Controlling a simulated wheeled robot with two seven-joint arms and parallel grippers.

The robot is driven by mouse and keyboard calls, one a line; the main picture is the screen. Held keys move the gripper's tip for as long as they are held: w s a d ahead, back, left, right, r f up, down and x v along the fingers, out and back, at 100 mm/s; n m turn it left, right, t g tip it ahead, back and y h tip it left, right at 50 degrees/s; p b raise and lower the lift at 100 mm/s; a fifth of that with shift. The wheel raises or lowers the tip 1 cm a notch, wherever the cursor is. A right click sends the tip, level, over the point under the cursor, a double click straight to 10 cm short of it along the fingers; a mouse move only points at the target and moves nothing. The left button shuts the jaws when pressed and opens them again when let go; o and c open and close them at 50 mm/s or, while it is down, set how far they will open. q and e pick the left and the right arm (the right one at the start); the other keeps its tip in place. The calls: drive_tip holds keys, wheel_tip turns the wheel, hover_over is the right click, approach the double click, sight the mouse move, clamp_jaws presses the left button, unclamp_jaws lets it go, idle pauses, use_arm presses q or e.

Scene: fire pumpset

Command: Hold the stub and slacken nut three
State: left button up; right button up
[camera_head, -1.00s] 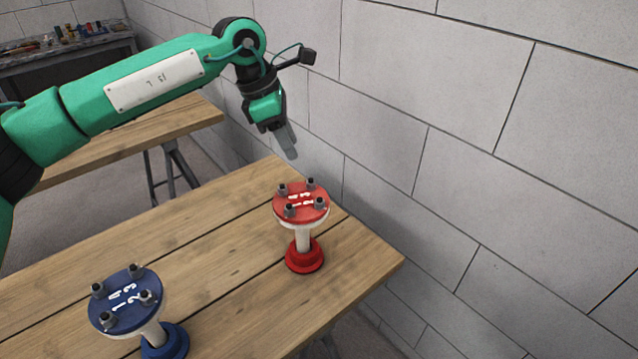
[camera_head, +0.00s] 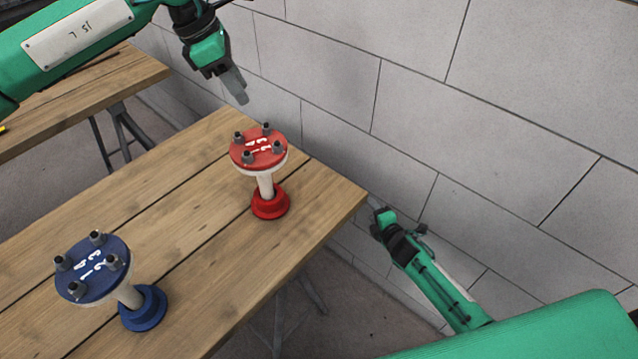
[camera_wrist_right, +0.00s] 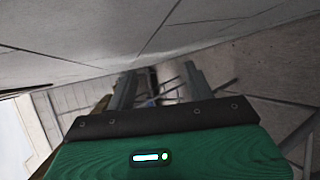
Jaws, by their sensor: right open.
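A red stub (camera_head: 259,150) stands upright on the wooden table near its far right corner, with a red flange on top, a white pipe and a red base. A blue stub (camera_head: 93,270) of the same form stands at the table's near left. Each flange carries several dark nuts and white numerals too small to read surely. My left gripper (camera_head: 238,90) hangs above and behind the red stub, apart from it; its fingers overlap in this view.
The wooden table (camera_head: 190,215) is clear between the two stubs. A grey block wall (camera_head: 460,130) runs close behind the table and right gripper. Another wooden table (camera_head: 110,90) stands at the upper left. Trestle legs (camera_head: 285,315) show under the near table.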

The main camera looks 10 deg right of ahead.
sight(265, 179)
drive_tip(key=w+a+r+n+t+y, duration=0.25)
drive_tip(key=r+n, duration=0.25)
drive_tip(key=r, duration=0.5)
drive_tip(key=w+a+r+n+t+y, duration=0.15)
drive_tip(key=w+r+n, duration=0.3)
drive_tip(key=r, duration=0.55)
drive_tip(key=s+a+r+n+g+y, duration=0.1)
drive_tip(key=a+n+y, duration=0.1)
drive_tip(key=n, duration=0.1)
drive_tip(key=s+a+r+n+g+y, duration=0.1)
drive_tip(key=s+a+r+n+y, duration=0.1)
drive_tip(key=n, duration=0.1)
drive_tip(key=s+a+r+n+g+y, duration=0.1)
drive_tip(key=a+n+y, duration=0.1)
drive_tip(key=a+n, duration=0.1)
drive_tip(key=shift+s+r+g+y, duration=0.15)
drive_tip(key=shift+s+g+y, duration=0.15)
drive_tip(key=shift+s+y, duration=0.1)
drive_tip(key=s+a+r+n+g+y, duration=0.2)
drive_tip(key=s+a+n+g+y, duration=0.2)
drive_tip(key=s+a+n+g, duration=0.45)
drive_tip(key=shift+n+t, duration=0.45)
drive_tip(key=shift+n, duration=0.45)
drive_tip(key=x, duration=1.2)
drive_tip(key=shift+a+f, duration=0.15)
drive_tip(key=shift+a, duration=0.15)
clamp_jaws()
